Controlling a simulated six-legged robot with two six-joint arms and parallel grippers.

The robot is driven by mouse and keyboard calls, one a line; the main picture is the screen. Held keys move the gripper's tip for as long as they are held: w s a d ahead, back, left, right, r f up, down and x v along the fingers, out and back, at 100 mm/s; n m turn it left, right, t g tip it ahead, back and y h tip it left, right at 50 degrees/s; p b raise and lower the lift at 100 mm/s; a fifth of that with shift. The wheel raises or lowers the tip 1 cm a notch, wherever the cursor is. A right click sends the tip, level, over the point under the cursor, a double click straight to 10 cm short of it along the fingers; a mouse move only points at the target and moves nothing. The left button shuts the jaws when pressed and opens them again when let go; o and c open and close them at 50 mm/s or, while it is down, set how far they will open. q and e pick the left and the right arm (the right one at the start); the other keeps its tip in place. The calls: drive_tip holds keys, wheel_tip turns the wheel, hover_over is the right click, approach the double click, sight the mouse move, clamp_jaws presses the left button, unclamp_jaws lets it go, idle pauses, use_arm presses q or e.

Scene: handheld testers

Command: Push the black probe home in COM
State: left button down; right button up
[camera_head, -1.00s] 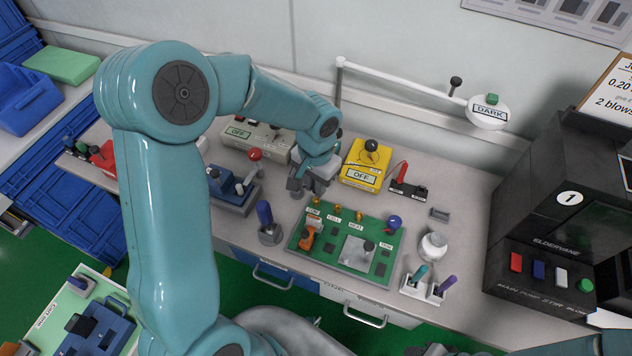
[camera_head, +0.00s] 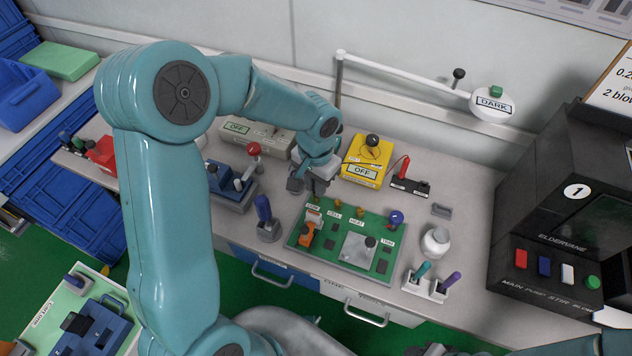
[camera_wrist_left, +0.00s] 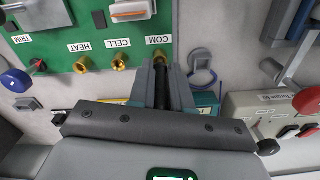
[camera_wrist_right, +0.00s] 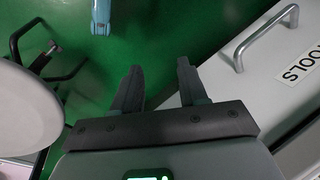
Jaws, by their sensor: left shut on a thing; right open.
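The green board (camera_head: 290,238) lies on the bench, with brass sockets along its far edge. My left gripper (camera_head: 316,190) is at the board's far left corner, by the COM label. In the left wrist view the gripper (camera_wrist_left: 160,82) is shut on the black probe (camera_wrist_left: 160,88). The probe's front end lines up with the brass COM socket (camera_wrist_left: 158,55) and appears to be at its mouth. How deep it sits, I cannot tell. My right gripper (camera_wrist_right: 160,82) is open and empty, away from the board, above the green floor beside a drawer front.
The CELL socket (camera_wrist_left: 119,61) and HEAT socket (camera_wrist_left: 82,65) are close beside COM. An orange part (camera_head: 306,236) is on the board near COM.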

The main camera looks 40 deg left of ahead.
use_arm(q)
drive_tip(key=shift+f, duration=0.3)
drive_tip(key=c, duration=1)
unclamp_jaws()
drive_tip(key=shift+r, duration=0.1)
wheel_tip(320, 180, up, 16)
drive_tip(key=shift+r+p, duration=0.1)
drive_tip(key=shift+p, duration=0.45)
